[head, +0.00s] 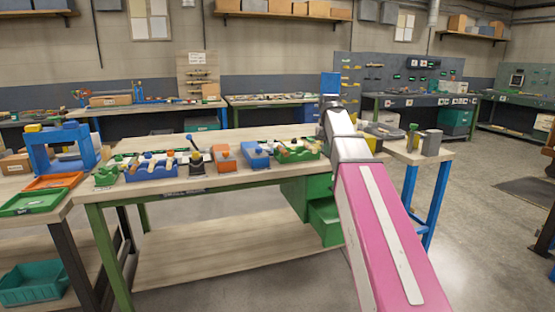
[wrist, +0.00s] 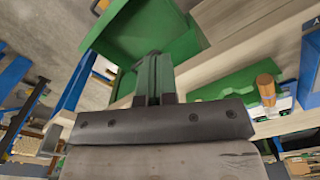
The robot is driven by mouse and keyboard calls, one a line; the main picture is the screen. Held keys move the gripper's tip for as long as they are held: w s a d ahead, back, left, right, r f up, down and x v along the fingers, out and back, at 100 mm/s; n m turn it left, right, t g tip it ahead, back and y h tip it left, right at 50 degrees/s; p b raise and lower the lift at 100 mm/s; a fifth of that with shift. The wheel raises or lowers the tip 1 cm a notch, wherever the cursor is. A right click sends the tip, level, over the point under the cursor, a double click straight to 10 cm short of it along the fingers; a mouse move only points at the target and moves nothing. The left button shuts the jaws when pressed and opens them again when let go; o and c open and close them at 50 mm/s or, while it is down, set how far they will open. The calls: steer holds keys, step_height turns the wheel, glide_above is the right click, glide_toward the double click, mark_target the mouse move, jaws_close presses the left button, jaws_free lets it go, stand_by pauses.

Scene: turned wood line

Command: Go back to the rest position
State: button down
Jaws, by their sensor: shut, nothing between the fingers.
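My gripper (wrist: 153,72) shows in the wrist view with its two fingers together and nothing between them. It is over the edge of a wooden workbench (wrist: 235,65), with a green drawer unit (wrist: 165,25) behind the fingertips. In the head view my pink and grey arm reaches over the right part of the workbench (head: 190,182); the fingers cannot be made out there. The green drawer unit (head: 322,215) under the bench is partly hidden by my arm.
A blue press frame (head: 40,155) and green tray (head: 33,202) are at left. Floor at right (head: 465,220) is clear.

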steer(key=s+f, duration=0.7)
steer(key=f, duration=0.6)
steer(key=s+f+n, duration=0.1)
steer(key=s+f, duration=0.6)
steer(key=f, duration=0.7)
steer(key=s+f+n, duration=0.1)
steer(key=s+f, duration=0.7)
steer(key=f, duration=0.6)
